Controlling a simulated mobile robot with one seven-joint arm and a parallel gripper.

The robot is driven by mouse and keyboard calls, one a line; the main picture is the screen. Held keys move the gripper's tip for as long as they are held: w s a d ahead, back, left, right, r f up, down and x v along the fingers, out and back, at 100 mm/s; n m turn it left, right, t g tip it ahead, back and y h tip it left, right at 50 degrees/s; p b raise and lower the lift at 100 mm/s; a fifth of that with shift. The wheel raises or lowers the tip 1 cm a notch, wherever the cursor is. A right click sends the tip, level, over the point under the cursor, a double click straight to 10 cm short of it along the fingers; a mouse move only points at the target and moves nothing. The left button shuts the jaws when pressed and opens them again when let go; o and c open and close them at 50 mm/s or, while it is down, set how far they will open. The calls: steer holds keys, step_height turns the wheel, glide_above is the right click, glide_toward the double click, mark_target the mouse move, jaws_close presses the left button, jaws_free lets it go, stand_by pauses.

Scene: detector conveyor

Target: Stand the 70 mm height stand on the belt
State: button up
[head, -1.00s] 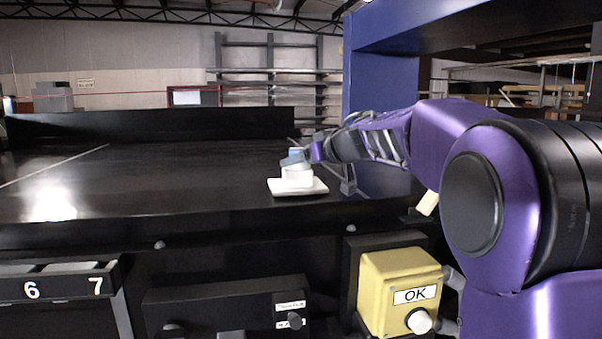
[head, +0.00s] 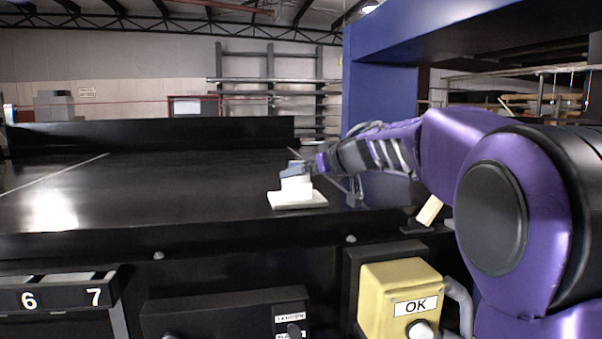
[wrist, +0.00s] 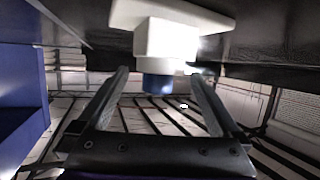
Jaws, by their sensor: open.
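The height stand (head: 297,199) is white, with a wide flat base, a narrower block and a blue-grey top. It stands upright on the black belt (head: 160,180), near the front edge, in the head view. In the wrist view the stand (wrist: 165,38) shows upside down, its base at the top of the picture. My gripper (head: 308,168) is at the stand's top, reaching in from the right. In the wrist view the fingers of my gripper (wrist: 158,76) are apart, one on each side of the blue top. Contact with it cannot be made out.
A yellow OK button box (head: 398,295) is below the belt's front edge. Slots marked 6 and 7 (head: 62,297) are at the lower left. A blue frame (head: 385,95) rises behind my arm. The belt left of the stand is clear.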

steer(key=p+v, duration=0.1)
steer(key=v, duration=0.9)
steer(key=shift+p, duration=0.4)
steer(key=shift+d, duration=0.1)
